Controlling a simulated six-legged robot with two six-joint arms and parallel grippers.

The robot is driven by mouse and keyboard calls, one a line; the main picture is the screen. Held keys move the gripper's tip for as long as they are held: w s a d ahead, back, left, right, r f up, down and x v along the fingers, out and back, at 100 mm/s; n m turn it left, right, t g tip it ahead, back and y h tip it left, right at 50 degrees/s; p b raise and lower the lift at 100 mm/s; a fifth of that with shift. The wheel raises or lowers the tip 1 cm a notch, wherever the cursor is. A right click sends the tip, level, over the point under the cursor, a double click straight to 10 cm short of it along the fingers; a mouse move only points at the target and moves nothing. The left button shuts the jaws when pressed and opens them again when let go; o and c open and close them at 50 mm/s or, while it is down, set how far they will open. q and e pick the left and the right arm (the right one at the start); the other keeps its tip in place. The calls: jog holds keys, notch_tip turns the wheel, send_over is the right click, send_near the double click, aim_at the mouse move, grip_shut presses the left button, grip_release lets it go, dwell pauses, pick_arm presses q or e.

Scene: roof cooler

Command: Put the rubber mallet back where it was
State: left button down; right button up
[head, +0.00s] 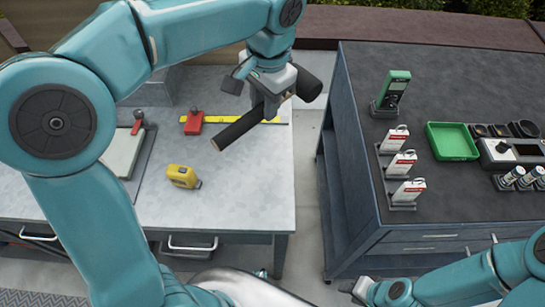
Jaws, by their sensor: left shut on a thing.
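The rubber mallet has a dark handle (238,130) and a thick black head (307,84). My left gripper (272,98) is shut on it, and it is held above the right part of the grey table (235,190). The handle slants down to the left, and the head sticks out to the right past the table's edge. The jaws hide the middle of the mallet. My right gripper (362,290) is low at the bottom right, in front of the dark cabinet; its jaws are too small to read.
A yellow tape measure (183,177), a red block (193,123) on a yellow strip and a pale board (122,152) lie on the table. A gap separates it from the dark cabinet (440,205), which bears a green tray (451,142), a green meter (394,90) and several white-and-red packs (408,191).

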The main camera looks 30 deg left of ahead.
pick_arm(q)
jog(key=shift+s+a+r+h, duration=0.15)
jog(key=shift+a+r+h, duration=0.25)
jog(key=shift+a, duration=0.05)
jog(key=shift+s+f, duration=0.1)
jog(key=shift+f, duration=0.15)
notch_tip(320, 180, down, 15)
jog(key=shift+d+f+b, duration=0.1)
jog(key=shift+d+b, duration=0.05)
jog(key=shift+b, duration=0.4)
notch_tip(320, 180, down, 4)
jog(key=shift+f, duration=0.1)
jog(key=shift+w+f, duration=0.2)
jog(key=shift+s, duration=0.1)
pick_arm(e)
jog(key=shift+s+a+f, duration=0.2)
